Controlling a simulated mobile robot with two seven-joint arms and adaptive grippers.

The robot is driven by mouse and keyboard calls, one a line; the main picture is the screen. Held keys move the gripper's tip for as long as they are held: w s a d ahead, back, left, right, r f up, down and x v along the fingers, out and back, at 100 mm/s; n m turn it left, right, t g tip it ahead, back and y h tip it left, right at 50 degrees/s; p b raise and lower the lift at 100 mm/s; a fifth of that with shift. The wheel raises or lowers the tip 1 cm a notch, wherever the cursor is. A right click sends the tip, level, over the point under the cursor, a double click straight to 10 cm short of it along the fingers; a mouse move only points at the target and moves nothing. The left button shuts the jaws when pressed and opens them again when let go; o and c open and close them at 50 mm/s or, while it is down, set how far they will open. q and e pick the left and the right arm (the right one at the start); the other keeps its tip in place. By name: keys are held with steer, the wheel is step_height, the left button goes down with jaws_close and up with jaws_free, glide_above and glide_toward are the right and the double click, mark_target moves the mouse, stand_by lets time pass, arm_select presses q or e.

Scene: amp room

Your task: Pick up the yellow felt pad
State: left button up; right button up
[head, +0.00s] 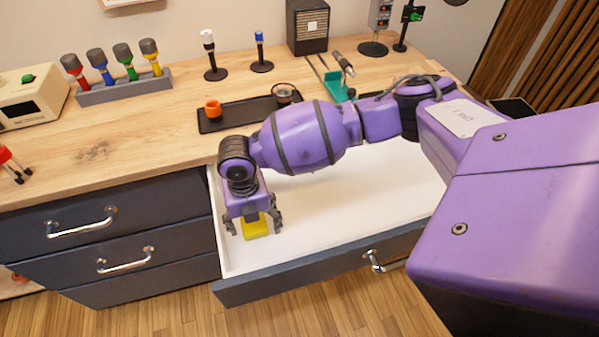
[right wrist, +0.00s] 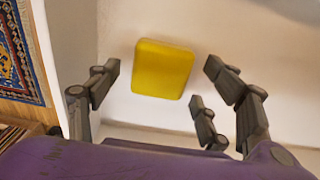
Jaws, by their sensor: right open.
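The yellow felt pad (head: 256,228) lies on the white floor of the open drawer (head: 330,275), near its left front corner. My right gripper (head: 254,225) is above the pad, pointing down, with its fingers spread on either side. In the right wrist view the pad (right wrist: 162,69) shows whole, as a rounded yellow block between and beyond the open fingers (right wrist: 165,75). No finger touches it in that view. In the head view the gripper hides the back part of the pad. My left gripper is not in view.
The drawer's left wall (head: 214,215) is close beside the gripper. The wooden desk top (head: 130,140) lies behind, with a black tray (head: 235,115) holding an orange cup (head: 213,108). The rest of the drawer floor looks empty, though my right arm covers part of it.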

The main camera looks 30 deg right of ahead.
mark_target(253, 224)
steer(key=c, duration=1)
steer(key=shift+c, duration=0.2)
steer(key=shift+r, duration=0.15)
step_height(253, 224, up, 10)
